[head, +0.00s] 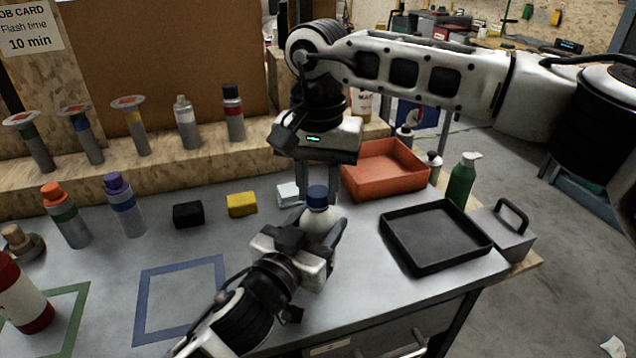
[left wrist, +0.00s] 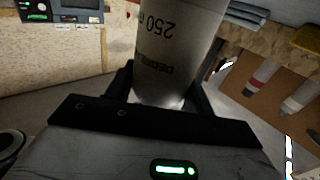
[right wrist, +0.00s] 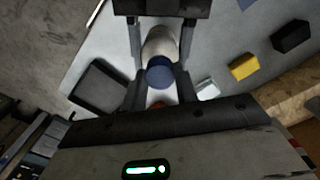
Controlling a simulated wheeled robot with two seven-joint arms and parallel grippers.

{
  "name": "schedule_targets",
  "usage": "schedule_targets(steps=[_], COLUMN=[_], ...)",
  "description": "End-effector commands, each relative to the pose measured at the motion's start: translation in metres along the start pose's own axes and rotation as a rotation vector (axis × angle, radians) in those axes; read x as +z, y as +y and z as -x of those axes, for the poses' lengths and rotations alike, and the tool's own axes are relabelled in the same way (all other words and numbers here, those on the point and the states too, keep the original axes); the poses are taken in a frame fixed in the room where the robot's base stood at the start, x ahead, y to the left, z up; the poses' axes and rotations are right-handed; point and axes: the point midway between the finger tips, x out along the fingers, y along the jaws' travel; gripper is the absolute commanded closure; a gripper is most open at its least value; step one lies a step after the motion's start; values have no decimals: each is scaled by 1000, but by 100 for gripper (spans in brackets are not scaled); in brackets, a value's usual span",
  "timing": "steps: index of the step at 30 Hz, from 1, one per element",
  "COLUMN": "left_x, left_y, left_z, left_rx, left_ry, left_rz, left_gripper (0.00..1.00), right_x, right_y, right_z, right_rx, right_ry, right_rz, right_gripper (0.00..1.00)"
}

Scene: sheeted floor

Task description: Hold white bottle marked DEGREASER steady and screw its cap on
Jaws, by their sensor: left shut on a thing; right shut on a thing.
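The white bottle (head: 318,222) stands upright on the grey bench in the head view, partly hidden by my left gripper. Its printed label shows upside down in the left wrist view (left wrist: 178,45). My left gripper (head: 322,238) is shut around the bottle's body from the front. The dark blue cap (head: 317,196) sits at the top of the bottle, and its round top shows in the right wrist view (right wrist: 160,73). My right gripper (head: 318,190) comes down from above and is shut on the cap. Whether the cap's thread is engaged cannot be seen.
An orange tray (head: 385,172) and a black tray (head: 412,268) lie to the right. A blue taped square (head: 150,300) is empty at the front left.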

Motion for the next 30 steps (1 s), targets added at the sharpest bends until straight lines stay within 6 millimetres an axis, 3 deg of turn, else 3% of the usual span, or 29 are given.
schedule_targets(steps=[30], left_x=[1], left_y=[0], left_z=[0], left_rx=[-1], left_ry=[-2], left_rz=[1], left_gripper=[100], right_x=[0], right_y=[0], right_z=[-2], right_rx=[2], right_ry=[2], right_rz=[-2683], right_gripper=[98])
